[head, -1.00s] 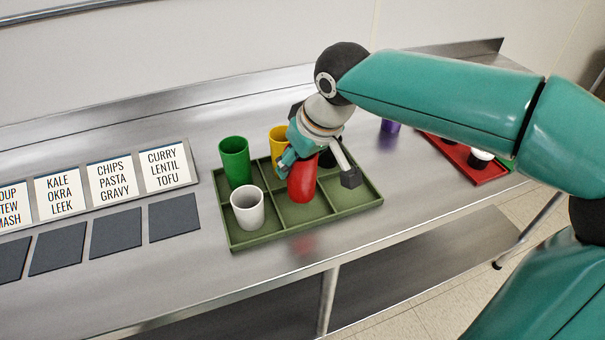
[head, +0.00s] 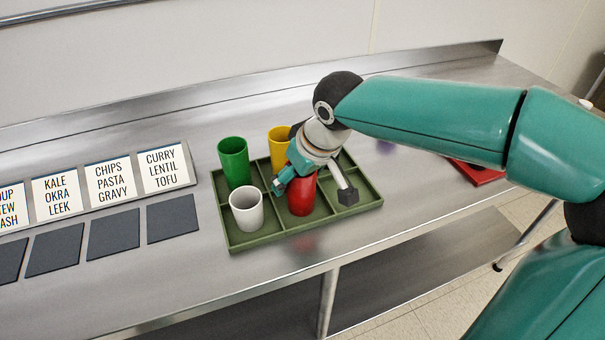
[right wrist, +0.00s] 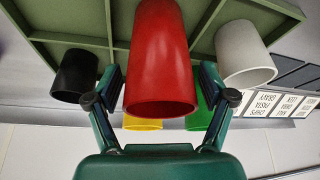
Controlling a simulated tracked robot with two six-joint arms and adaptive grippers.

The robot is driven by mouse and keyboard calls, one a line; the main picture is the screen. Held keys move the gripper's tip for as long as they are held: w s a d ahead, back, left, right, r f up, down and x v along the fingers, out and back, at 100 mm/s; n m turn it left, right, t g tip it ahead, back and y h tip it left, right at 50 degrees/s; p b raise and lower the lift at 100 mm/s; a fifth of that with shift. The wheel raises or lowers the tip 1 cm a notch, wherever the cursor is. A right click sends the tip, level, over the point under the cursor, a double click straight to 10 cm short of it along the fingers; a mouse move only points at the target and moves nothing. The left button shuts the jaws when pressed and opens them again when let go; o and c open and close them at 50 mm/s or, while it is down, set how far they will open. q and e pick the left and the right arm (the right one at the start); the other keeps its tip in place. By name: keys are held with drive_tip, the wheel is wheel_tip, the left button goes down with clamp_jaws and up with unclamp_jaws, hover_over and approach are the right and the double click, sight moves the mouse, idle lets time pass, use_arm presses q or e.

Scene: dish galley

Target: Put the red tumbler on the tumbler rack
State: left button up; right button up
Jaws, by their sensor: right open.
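The red tumbler (head: 301,200) stands about upright in the front middle compartment of the green tumbler rack (head: 367,192). My right gripper (head: 313,191) is over it with its fingers spread to either side. In the right wrist view the red tumbler (right wrist: 160,60) lies between the two open fingers (right wrist: 160,92), with a gap showing near each fingertip. The gripper covers the tumbler's upper part in the head view. My left gripper is not in view.
The rack also holds a white tumbler (head: 247,210), a green one (head: 234,160), a yellow one (head: 279,146) and a black one (right wrist: 75,75). Label cards (head: 166,167) and dark pads (head: 173,218) lie left. A red tray (head: 476,172) is right.

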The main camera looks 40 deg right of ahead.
drive_tip(key=shift+r, duration=0.15)
drive_tip(key=p+v, duration=0.1)
drive_tip(key=v, duration=1.1)
drive_tip(key=shift+p, duration=0.3)
